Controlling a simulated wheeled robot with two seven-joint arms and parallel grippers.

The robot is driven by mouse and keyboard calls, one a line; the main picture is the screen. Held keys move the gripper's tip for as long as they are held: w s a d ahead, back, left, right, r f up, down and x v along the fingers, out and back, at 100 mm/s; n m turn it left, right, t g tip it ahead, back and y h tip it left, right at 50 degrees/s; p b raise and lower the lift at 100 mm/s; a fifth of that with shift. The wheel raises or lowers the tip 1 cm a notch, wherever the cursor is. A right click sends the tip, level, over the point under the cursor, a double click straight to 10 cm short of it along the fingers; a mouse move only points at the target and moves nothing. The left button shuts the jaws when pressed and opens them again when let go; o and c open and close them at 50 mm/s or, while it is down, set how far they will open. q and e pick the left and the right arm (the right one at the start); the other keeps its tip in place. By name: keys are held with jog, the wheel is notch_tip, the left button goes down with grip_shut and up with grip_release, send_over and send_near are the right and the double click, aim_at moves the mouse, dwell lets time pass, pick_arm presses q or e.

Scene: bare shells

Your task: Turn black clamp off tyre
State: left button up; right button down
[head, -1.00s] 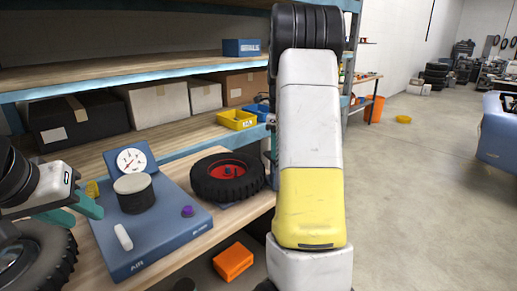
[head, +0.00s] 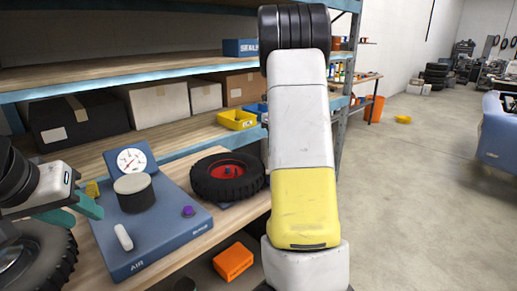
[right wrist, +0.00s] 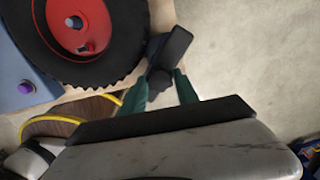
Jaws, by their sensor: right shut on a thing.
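The tyre (head: 205,188) with a red hub (head: 226,169) lies flat on the wooden bench; it also shows at the upper left of the right wrist view (right wrist: 125,55). The black clamp (right wrist: 174,50) is beside the tyre's edge in the right wrist view. I cannot tell whether they touch. My right gripper (right wrist: 162,82) is shut on the black clamp, its green fingers on either side of the lower end. In the head view my right arm hides this gripper and the clamp. My left gripper (head: 87,217) is open and empty at the left, beside the blue air unit.
The blue air unit (head: 150,250) with a gauge (head: 132,159) and purple knob (head: 188,211) stands left of the tyre. Another tyre (head: 50,262) is at lower left. Boxes and a yellow bin (head: 237,119) are behind. An orange box (head: 233,262) sits below.

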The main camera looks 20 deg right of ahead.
jog(key=shift+r, duration=0.1)
jog(key=c, duration=0.9)
grip_release()
jog(key=shift+c, duration=0.2)
notch_tip(320, 180, up, 8)
jog(key=shift+f, duration=0.15)
